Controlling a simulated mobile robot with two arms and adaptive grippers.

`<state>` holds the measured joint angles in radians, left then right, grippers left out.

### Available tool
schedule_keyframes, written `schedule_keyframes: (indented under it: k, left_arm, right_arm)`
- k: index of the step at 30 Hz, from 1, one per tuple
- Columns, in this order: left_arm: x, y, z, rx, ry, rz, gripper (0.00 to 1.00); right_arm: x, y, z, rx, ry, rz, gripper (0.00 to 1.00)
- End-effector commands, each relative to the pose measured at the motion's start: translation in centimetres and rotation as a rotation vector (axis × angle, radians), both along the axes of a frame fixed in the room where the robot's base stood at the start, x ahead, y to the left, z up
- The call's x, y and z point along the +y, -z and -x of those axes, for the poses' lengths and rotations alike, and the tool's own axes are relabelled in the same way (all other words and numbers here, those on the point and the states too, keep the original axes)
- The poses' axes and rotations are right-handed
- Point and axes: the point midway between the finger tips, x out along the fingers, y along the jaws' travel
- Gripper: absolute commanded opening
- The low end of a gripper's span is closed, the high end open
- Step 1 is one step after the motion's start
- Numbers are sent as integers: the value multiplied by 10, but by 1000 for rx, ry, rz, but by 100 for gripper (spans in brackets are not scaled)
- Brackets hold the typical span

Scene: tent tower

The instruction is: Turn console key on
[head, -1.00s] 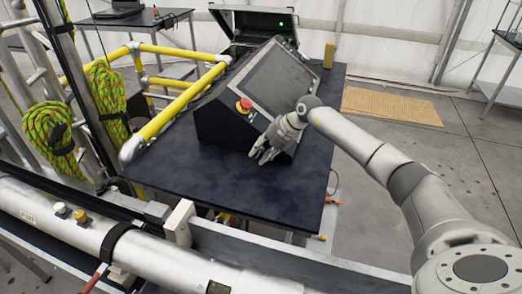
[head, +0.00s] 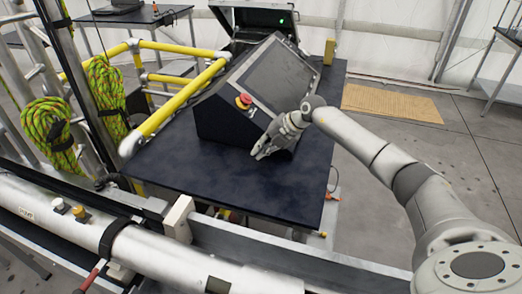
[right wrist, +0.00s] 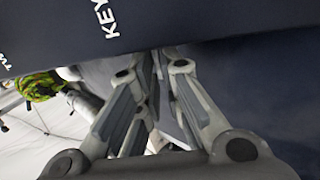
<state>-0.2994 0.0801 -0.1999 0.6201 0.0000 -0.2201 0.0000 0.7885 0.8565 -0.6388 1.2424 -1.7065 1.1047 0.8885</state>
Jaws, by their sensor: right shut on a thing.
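The console (head: 225,124) is a dark wedge-shaped box with a slanted screen (head: 277,78) and a red emergency button (head: 244,101). It stands on a dark table. My right gripper (head: 261,153) is at the lower right of the console's front face. In the right wrist view the fingers (right wrist: 158,60) close together below a panel printed "KEY" (right wrist: 104,20). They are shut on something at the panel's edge. The key itself is hidden by the fingers. My left gripper is not in view.
The dark tabletop (head: 215,185) in front of the console is clear. An open case (head: 250,20) with a green light stands behind it. Yellow rails (head: 180,95) and green ropes (head: 45,128) are at the left. A metal beam (head: 150,250) runs along the front.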

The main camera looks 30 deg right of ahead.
Motion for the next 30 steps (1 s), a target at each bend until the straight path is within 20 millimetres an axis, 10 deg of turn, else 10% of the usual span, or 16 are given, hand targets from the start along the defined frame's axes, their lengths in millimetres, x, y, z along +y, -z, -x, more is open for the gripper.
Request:
schedule_keyframes:
  k: [18, 30]
  left_arm:
    - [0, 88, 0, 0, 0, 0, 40]
    - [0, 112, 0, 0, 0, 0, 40]
  right_arm:
    - [-5, 16, 5, -311, 2, -277, 0]
    - [-6, 13, 6, -409, 2, -363, 0]
